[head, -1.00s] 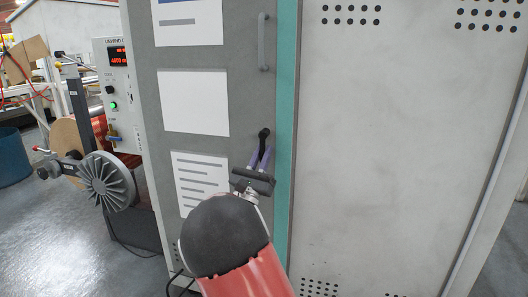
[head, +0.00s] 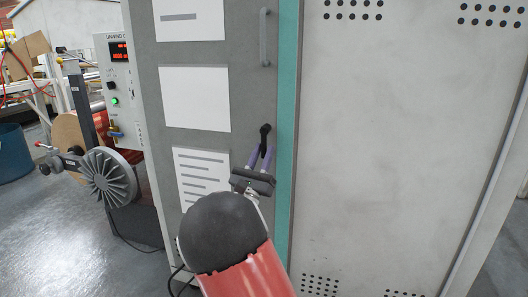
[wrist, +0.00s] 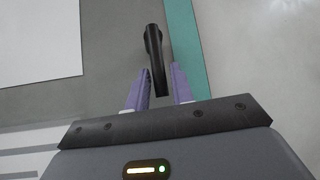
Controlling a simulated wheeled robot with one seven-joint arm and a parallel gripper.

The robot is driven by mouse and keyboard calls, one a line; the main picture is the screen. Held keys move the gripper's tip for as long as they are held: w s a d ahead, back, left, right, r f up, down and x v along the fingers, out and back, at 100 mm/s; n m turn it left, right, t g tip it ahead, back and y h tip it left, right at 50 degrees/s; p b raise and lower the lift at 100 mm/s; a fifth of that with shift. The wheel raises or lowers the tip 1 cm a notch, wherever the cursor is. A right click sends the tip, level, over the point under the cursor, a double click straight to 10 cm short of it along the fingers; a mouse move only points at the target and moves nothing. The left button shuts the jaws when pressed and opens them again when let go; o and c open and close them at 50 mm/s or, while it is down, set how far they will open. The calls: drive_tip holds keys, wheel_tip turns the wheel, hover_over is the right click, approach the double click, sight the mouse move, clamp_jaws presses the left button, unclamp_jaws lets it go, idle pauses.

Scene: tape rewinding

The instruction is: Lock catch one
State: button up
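The catch is a black lever (head: 264,136) on the grey cabinet door, near its right edge beside the teal strip. Its arm hangs nearly straight down from its pivot. It also shows in the wrist view (wrist: 154,52). My gripper (head: 259,155) is just below the pivot, with its two purple fingers pointing up at the door. In the wrist view my gripper (wrist: 159,88) is open, with the lever's lower end between the fingers. Narrow gaps show on both sides of the lever, so it does not look clamped.
A grey bar handle (head: 264,38) stands out higher on the same door. White sheets (head: 194,98) are fixed to the door's left. A control box (head: 116,85) and a grey finned wheel (head: 108,178) are at the left.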

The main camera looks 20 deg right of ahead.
drive_tip(key=v, duration=0.6)
drive_tip(key=shift+s+f, duration=0.2)
drive_tip(key=shift+f, duration=0.05)
drive_tip(key=shift+a, duration=0.1)
drive_tip(key=s+d+m+g+h, duration=0.2)
drive_tip(key=s+d+m+g, duration=0.6)
drive_tip(key=d+m+g, duration=0.3)
drive_tip(key=s+d+f+m+g+y, duration=0.2)
drive_tip(key=s+f+m+g+y, duration=0.15)
drive_tip(key=s, duration=0.25)
drive_tip(key=s+d+f+m+g+y, duration=0.2)
drive_tip(key=s+m+g+y, duration=0.15)
drive_tip(key=s, duration=0.35)
drive_tip(key=s+a+f+m+y, duration=0.4)
drive_tip(key=s+a+m+y, duration=0.1)
drive_tip(key=s+a+y, duration=0.25)
drive_tip(key=s+a+m+t+y, duration=0.1)
drive_tip(key=a+m+t+y, duration=0.1)
drive_tip(key=a, duration=0.3)
drive_tip(key=s+a+r+m+t+y, duration=0.1)
drive_tip(key=s+a+m+t+y, duration=0.1)
drive_tip(key=a+y, duration=0.2)
drive_tip(key=shift+s+a+r+t, duration=0.25)
drive_tip(key=shift+a+r+t, duration=0.15)
drive_tip(key=shift+a, duration=0.4)
